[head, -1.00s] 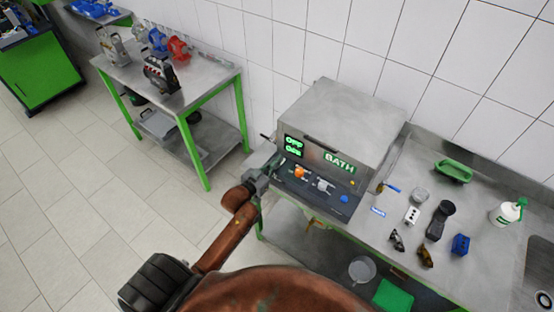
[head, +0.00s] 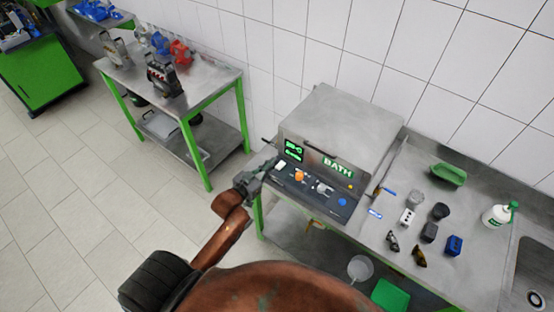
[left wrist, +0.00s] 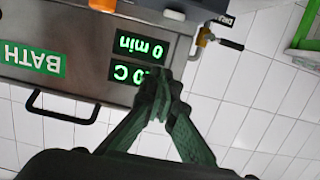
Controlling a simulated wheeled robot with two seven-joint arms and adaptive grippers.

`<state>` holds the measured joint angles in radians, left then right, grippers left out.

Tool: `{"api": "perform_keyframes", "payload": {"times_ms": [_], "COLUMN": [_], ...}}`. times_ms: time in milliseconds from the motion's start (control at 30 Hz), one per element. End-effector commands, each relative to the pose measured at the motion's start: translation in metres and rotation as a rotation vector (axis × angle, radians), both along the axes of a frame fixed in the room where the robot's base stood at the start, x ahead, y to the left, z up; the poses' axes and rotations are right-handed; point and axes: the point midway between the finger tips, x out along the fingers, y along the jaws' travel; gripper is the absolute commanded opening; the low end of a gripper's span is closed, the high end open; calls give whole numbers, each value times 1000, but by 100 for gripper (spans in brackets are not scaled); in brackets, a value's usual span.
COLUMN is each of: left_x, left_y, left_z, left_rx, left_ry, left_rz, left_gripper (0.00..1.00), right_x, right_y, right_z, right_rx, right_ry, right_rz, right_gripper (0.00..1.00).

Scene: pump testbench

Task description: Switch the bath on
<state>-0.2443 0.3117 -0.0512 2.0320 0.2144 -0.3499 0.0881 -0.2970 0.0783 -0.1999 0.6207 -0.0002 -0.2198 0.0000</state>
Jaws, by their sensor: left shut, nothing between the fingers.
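The bath (head: 345,125) is a steel box with a closed lid and a green BATH label (head: 338,168) on its front; the label shows upside down in the left wrist view (left wrist: 32,58). Its display (head: 292,151) is lit green; the left wrist view shows the display (left wrist: 140,62) with "0 min" and a partly covered line ending in "C". A white switch (head: 281,165) sits on the dark sloping panel below the display. My left gripper (head: 271,167) is shut and empty, its tips by the panel's left end next to the switch. I cannot tell whether they touch. My right gripper is out of view.
An orange knob (head: 299,176), a grey fitting (head: 323,187) and a blue knob (head: 342,202) are on the panel. The lid handle (left wrist: 60,115) sticks out in front. The floor at left is clear.

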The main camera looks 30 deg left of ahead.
Motion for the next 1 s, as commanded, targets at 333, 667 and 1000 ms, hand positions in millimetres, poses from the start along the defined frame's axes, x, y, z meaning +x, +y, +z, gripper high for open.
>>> {"api": "perform_keyframes", "payload": {"times_ms": [333,667,1000], "left_x": [-38,-39,-39], "left_y": [4,4,5], "left_z": [15,16,6], "left_rx": [0,0,0], "left_ry": [0,-1,13], "left_rz": [1,1,5], "left_gripper": [0,0,0], "right_x": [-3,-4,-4], "right_y": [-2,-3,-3], "right_z": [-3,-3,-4], "right_rx": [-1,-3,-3], "right_ry": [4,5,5], "right_rz": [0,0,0], "right_gripper": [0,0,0]}}
